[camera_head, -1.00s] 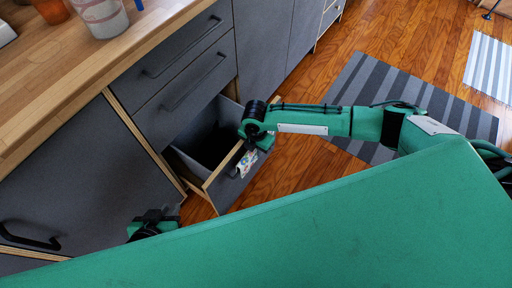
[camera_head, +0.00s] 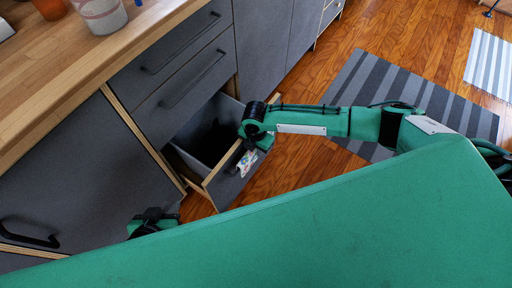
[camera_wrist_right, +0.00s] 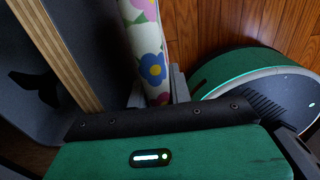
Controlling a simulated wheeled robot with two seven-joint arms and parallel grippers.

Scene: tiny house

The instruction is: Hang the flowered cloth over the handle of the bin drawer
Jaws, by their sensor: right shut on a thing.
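The bin drawer (camera_head: 214,190) is pulled open at the bottom of the grey cabinets, with a dark interior. The flowered cloth (camera_head: 247,160), white with coloured flowers, is at the outer face of its front. My right gripper (camera_head: 249,148) is above the front from the right, shut on the cloth. In the right wrist view the cloth (camera_wrist_right: 146,40) runs up between the grey fingers (camera_wrist_right: 158,90), beside the drawer front's plywood edge (camera_wrist_right: 62,55). I cannot tell whether the cloth touches the handle, which is mostly hidden. My left gripper (camera_head: 150,222) is low at the left; its fingers are unclear.
A wooden counter (camera_head: 60,80) with cups (camera_head: 100,14) runs along the upper left. Closed drawers (camera_head: 180,50) are above the bin drawer. A striped rug (camera_head: 370,85) lies on the wooden floor. A round green-and-black part of mine (camera_wrist_right: 265,85) is close by in the wrist view.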

